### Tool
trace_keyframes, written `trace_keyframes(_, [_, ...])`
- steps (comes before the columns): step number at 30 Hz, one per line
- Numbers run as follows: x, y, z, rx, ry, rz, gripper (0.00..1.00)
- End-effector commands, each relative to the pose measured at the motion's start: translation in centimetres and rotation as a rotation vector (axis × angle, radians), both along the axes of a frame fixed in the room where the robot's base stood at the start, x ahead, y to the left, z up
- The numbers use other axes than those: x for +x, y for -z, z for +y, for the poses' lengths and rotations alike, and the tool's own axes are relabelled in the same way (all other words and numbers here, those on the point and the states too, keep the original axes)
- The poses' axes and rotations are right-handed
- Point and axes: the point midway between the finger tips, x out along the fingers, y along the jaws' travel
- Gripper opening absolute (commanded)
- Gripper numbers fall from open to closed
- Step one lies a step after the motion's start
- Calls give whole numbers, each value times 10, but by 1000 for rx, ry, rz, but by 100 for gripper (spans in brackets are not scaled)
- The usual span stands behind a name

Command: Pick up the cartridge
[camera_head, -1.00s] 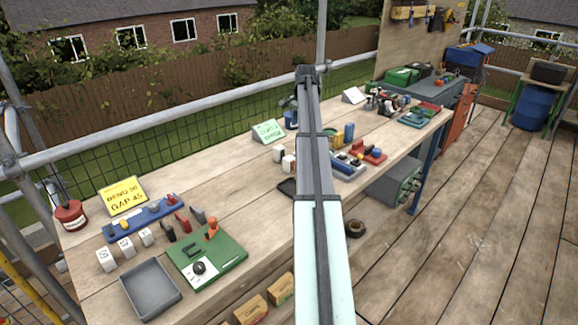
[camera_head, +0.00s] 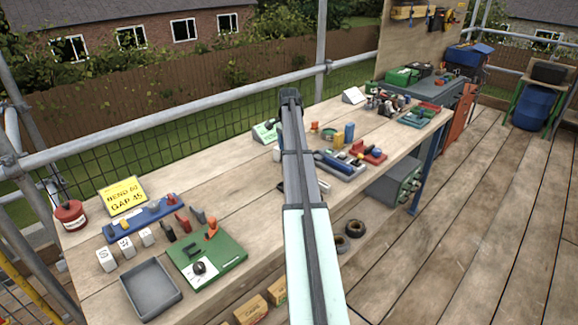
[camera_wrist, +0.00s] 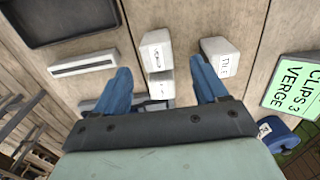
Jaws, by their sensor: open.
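My gripper (camera_wrist: 160,68) is open in the wrist view, with a blue finger on each side. A white block (camera_wrist: 156,52) with small print stands between and just beyond the fingertips. A second white block (camera_wrist: 161,84) shows below it between the fingers. Another labelled white block (camera_wrist: 220,58) is beside the right fingertip. I cannot tell for sure which block is the cartridge. In the head view my arm hides the gripper and most of this spot.
The wrist view shows a dark tray (camera_wrist: 72,18), a slotted pale bar (camera_wrist: 82,65), a green sign (camera_wrist: 293,88) reading "CLIPS 3 VERGE" and a blue cylinder (camera_wrist: 278,133). In the head view, a green board (camera_head: 225,247) and a grey tray (camera_head: 150,287) lie at the near left.

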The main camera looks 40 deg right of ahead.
Motion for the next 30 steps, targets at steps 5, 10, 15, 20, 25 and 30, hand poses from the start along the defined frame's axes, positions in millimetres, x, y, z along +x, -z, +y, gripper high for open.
trace_keyframes(5, [-1, 8, 1, 0, 0, 0, 72])
trace_keyframes(10, [-3, 27, 3, 1, 0, 1, 72])
trace_keyframes(15, [-4, 49, 3, 1, 0, -1, 72])
trace_keyframes(20, [-3, 54, 3, 0, 0, -3, 72])
trace_keyframes(25, [-3, 54, 3, 0, 0, -3, 68])
trace_keyframes(30, [-3, 53, 3, 0, 0, -3, 52])
